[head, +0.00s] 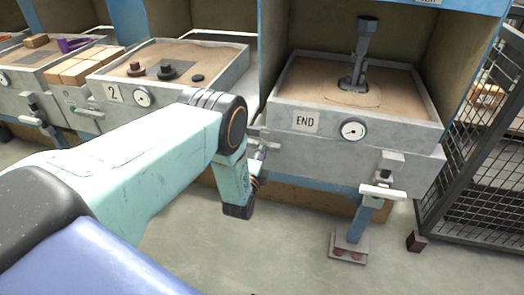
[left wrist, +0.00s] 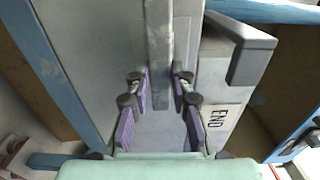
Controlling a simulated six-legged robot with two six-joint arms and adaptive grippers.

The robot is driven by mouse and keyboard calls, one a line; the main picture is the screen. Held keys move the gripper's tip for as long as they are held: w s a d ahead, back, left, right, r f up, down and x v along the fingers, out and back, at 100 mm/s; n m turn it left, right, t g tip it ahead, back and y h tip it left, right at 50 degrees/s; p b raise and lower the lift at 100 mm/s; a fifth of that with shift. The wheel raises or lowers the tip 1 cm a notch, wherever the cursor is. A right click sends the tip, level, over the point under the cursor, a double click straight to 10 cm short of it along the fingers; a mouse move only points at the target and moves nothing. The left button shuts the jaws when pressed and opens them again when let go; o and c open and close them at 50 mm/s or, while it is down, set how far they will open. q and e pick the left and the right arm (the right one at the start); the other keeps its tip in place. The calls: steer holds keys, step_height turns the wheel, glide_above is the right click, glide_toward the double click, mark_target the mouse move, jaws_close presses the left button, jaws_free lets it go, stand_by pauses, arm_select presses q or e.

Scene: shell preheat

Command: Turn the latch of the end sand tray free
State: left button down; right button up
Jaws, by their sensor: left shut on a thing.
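The end sand tray (head: 290,118) is a grey box of sand with an END label and a round gauge on its front, at right in the head view. My left gripper (head: 259,166) is at the tray's front left corner, partly hidden by my own arm. In the left wrist view, the gripper (left wrist: 160,90) is shut on an upright grey bar (left wrist: 160,40), which looks like the latch. One purple-padded finger is on each side of it. The END label (left wrist: 217,117) shows to the right of the fingers. The latch's turn angle is unclear. My right gripper is not in view.
A dark metal piece (head: 363,50) stands in the end tray's sand. A pale handle (head: 382,193) sticks out at its front right. Tray 2 (head: 130,85) stands to the left. A wire mesh fence (head: 475,150) is at the right. The floor in front is clear.

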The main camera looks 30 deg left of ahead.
arm_select(q)
steer(key=c, duration=1.2)
jaws_free()
steer(key=shift+o, duration=0.2)
steer(key=v, duration=1.2)
steer(key=shift+f, duration=0.1)
